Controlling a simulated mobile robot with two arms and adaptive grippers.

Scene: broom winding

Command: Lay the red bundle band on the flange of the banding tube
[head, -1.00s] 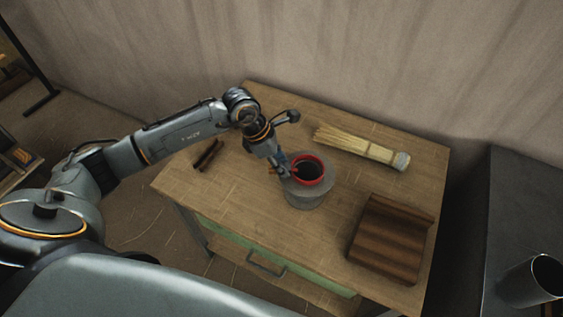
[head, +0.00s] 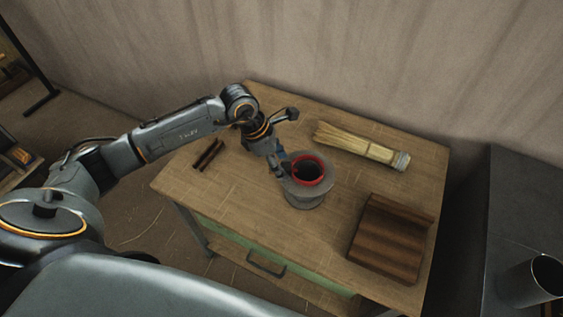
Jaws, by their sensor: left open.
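The red bundle band (head: 322,181) lies as a ring around the dark opening on top of the grey banding tube (head: 304,200). The tube stands upright near the middle of the wooden table, and its wide flange shows around the band. My left gripper (head: 281,172) is open at the left edge of the flange, close beside the band. Its fingertips are small and partly merge with the tube, so I cannot tell whether they touch it. My right gripper is not in view.
A straw broom bundle (head: 355,143) lies behind the tube. A brown grooved wooden block (head: 390,240) sits at the table's right front. Two dark sticks (head: 208,154) lie at the left. A dark cabinet with a grey cup (head: 530,282) stands at the right.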

